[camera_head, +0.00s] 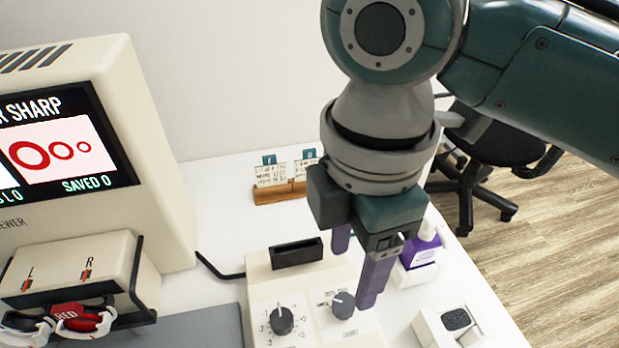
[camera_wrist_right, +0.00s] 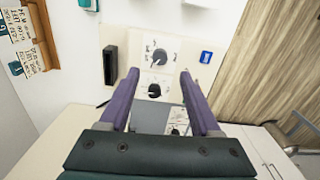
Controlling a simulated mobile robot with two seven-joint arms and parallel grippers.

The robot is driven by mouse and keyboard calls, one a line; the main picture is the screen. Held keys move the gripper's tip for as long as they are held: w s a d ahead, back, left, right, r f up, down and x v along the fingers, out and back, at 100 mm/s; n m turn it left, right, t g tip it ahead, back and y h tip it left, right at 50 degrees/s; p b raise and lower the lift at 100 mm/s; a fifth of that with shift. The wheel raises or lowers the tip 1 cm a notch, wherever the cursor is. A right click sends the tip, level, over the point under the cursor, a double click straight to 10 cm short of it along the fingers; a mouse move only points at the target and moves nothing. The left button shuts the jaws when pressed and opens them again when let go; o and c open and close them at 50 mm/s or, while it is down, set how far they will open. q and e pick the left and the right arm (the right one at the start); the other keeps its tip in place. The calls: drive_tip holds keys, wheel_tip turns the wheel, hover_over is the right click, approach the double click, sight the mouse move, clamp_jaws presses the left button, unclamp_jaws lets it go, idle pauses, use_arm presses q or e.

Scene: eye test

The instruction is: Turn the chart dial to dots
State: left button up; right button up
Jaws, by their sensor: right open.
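A beige control box (camera_head: 258,272) with a dark slot stands on the table. It carries a left dial (camera_head: 281,320) with marks around it and a right dial (camera_head: 343,304) on a white panel. The small marks are too blurred to tell which is the chart dial or where dots lies. My right gripper (camera_head: 353,277) is open and empty, its purple fingers above the right side of the box. The right wrist view shows one dial (camera_wrist_right: 158,57) just beyond the fingertips and another (camera_wrist_right: 154,90) between the fingers. Contact is not visible. My left gripper is not in view.
A beige viewer (camera_head: 150,150) at left shows red rings on its screen, with red and white eyewear (camera_head: 85,318) below. A wooden card holder (camera_head: 280,192) stands behind.

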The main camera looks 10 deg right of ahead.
sight(344, 302)
wheel_tip(344, 302, down, 8)
drive_tip(key=shift+r+b, duration=0.1)
drive_tip(key=shift+b, duration=0.7)
drive_tip(key=c, duration=0.4)
clamp_jaws()
